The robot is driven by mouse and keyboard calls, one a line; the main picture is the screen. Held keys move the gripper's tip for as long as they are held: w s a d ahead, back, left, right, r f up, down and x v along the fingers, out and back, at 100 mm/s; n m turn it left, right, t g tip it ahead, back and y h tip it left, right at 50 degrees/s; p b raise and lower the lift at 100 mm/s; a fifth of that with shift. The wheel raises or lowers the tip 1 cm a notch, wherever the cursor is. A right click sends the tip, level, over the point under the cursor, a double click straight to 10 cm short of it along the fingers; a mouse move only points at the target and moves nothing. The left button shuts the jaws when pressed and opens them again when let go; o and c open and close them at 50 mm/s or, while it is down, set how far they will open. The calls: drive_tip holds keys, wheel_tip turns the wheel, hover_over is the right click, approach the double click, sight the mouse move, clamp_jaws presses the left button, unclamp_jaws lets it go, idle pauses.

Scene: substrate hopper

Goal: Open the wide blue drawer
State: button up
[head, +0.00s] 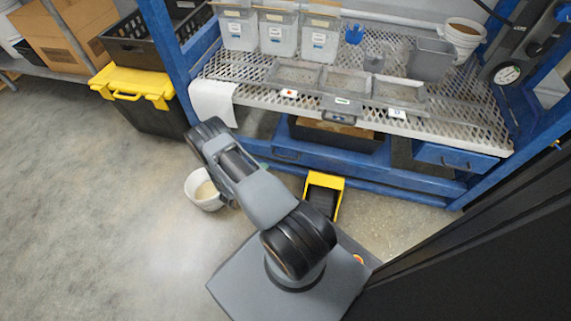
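The wide blue drawer (365,164) is low under the mesh bench, in the middle of the head view. A dark handle (286,154) shows near the left of its front. Above and behind the front is a dark space with something brown in it; I cannot tell how far the drawer stands out. A smaller blue drawer (455,161) with its own handle is to the right. My arm rises from my base and reaches up and left, in front of the bench's left part. My gripper does not show; the arm links hide that area.
A white bucket (203,190) with pale contents stands on the floor beside my arm. A yellow and black pedal-like object (324,194) is on the floor below the drawer. A black bin with a yellow lid (133,85) stands at left. The floor at left is clear.

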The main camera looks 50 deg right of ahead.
sight(286, 157)
drive_tip(key=shift+s+f+b+x, duration=0.2)
drive_tip(key=shift+b+x, duration=0.65)
drive_tip(key=shift+x, duration=1.5)
drive_tip(key=shift+s+b+x, duration=0.35)
drive_tip(key=shift+b+x, duration=0.45)
drive_tip(key=shift+x, duration=1.6)
drive_tip(key=shift+s+f+b+x, duration=0.2)
drive_tip(key=shift+b+x, duration=0.65)
drive_tip(key=shift+x, duration=1.5)
drive_tip(key=shift+r, duration=0.1)
drive_tip(key=shift+c, duration=0.2)
clamp_jaws()
drive_tip(key=shift+s, duration=0.1)
